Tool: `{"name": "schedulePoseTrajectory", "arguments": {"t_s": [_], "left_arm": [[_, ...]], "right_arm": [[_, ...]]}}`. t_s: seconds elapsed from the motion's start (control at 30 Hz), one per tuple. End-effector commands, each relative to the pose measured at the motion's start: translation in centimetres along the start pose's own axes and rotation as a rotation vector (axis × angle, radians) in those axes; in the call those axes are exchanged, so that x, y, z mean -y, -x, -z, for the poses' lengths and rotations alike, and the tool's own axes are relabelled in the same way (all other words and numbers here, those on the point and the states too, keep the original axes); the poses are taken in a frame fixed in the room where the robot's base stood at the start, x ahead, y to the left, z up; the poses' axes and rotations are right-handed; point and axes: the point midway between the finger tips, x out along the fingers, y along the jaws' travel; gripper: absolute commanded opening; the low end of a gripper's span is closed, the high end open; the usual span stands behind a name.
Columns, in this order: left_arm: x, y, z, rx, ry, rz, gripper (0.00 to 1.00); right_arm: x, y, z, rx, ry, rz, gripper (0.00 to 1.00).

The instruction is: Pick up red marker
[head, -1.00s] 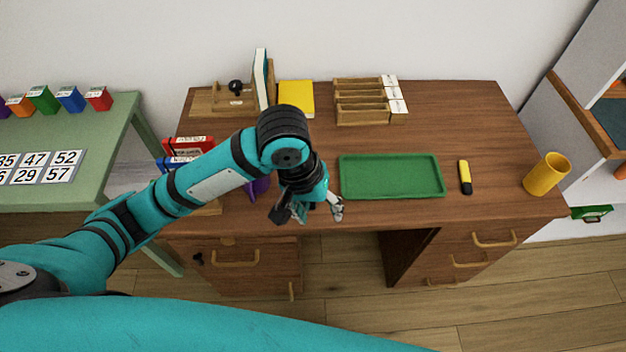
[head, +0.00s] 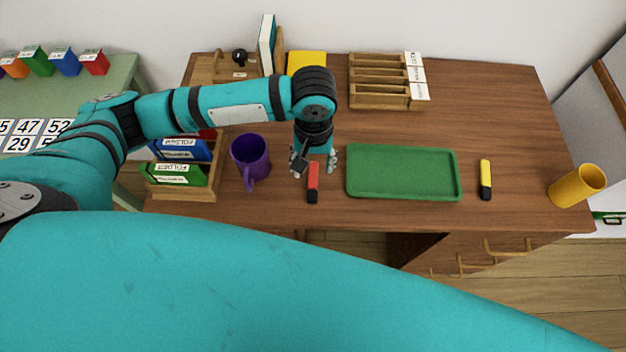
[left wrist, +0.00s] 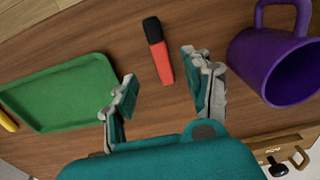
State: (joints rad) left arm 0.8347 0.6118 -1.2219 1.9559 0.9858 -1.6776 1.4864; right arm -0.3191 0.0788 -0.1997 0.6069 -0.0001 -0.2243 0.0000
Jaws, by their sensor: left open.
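The red marker (head: 313,181), with a black end, lies on the wooden desk between the purple mug and the green tray. It also shows in the left wrist view (left wrist: 159,52), lying a little beyond and between the open fingers. My left gripper (head: 314,165) is open and empty, just behind the marker's far end in the head view. Its two fingers show apart in the left wrist view (left wrist: 162,92). The marker is not between the fingertips along most of its length. My right gripper is not in view.
A purple mug (head: 250,160) stands left of the marker, and a green tray (head: 353,190) lies to its right. A folder rack (head: 207,187) is farther left. A yellow marker (head: 485,180) and yellow cup (head: 577,186) are at right. The desk's front strip is clear.

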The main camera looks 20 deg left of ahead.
Motion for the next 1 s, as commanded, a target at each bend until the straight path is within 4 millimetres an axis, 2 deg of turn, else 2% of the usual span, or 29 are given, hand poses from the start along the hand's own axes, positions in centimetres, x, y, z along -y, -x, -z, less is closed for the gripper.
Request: {"name": "schedulePoseTrajectory", "arguments": {"t_s": [0.1, 0.23, 0.37, 0.5, 0.6, 0.87, 1.0], "left_arm": [[0.0, -1.2, 0.0, -0.001, -0.001, 0.000, 0.51], [0.0, -1.9, 0.0, -0.001, -0.001, 0.001, 0.51], [0.1, -3.6, -0.2, 0.000, -0.001, 0.002, 0.51], [0.2, -5.7, -0.3, 0.000, -0.001, 0.001, 0.51], [0.1, -6.6, -0.3, -0.001, -0.001, 0.000, 0.51], [0.1, -6.8, -0.3, -0.002, -0.001, -0.001, 0.51], [0.1, -6.8, -0.3, -0.002, -0.001, -0.001, 0.34]], "right_arm": [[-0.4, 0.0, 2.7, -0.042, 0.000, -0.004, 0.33], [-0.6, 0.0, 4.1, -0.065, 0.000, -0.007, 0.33], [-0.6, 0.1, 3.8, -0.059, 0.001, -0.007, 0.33], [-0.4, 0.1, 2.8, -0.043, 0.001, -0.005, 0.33], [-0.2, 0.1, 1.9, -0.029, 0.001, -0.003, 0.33], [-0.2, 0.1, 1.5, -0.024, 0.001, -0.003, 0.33], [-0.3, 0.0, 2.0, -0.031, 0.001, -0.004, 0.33]]}}
